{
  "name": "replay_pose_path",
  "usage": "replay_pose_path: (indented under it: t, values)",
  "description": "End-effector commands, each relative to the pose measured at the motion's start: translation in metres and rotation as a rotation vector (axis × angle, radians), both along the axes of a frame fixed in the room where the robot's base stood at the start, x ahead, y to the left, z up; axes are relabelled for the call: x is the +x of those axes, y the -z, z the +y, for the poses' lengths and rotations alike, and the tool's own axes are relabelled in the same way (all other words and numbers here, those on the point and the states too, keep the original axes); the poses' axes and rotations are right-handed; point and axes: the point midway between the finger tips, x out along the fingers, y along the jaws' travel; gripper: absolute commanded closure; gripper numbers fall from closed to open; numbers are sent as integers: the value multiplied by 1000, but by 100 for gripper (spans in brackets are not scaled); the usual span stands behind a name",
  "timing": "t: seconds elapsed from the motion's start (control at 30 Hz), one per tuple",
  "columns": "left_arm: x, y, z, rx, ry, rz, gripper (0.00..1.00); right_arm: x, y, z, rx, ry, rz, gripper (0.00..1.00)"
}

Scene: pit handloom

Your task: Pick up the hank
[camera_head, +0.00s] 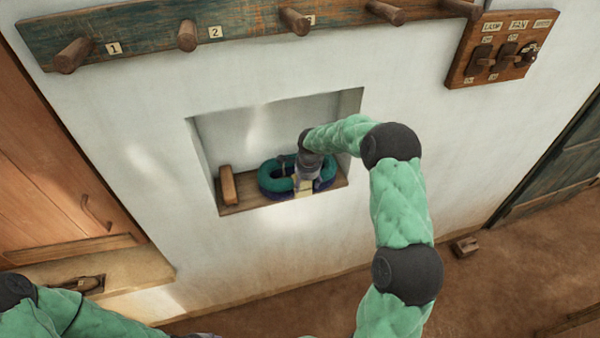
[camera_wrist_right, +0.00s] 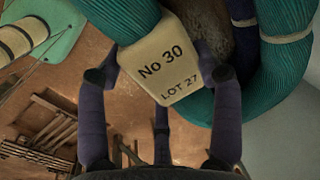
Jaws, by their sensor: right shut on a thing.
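The hank (camera_head: 270,180) is a teal and dark blue ring of yarn in the wall niche, at its right part. In the right wrist view the hank (camera_wrist_right: 275,85) fills the top and right, bound with pale ties. A cream tag (camera_wrist_right: 163,60) on it reads "No 30 LOT 27". My right gripper (camera_head: 308,178) reaches into the niche from the right and is shut on the hank's near side at the tag. I cannot tell whether the hank touches the niche floor. My left arm shows at the lower left; its gripper is out of view.
A wooden block (camera_head: 228,184) stands left of the hank on the niche's wooden sill (camera_head: 245,205). A numbered peg rail (camera_head: 240,30) and a switch board (camera_head: 502,50) hang above. A small block (camera_head: 465,247) lies on the floor at right.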

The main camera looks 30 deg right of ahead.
Motion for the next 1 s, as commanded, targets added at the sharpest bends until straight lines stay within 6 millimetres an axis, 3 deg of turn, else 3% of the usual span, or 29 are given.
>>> replay_pose_path:
  t: [0.27,0.47,0.8,1.0]
  values:
    - [0,1,0,0,0,0,60,0,-7,0,0,0,-1,73]
    - [0,4,0,0,0,0,60,1,-33,0,-1,-1,-3,73]
    - [0,19,0,0,0,0,60,-40,-94,41,-1,-4,-3,73]
    - [0,27,0,0,0,0,60,-69,-110,69,-1,-4,-2,73]
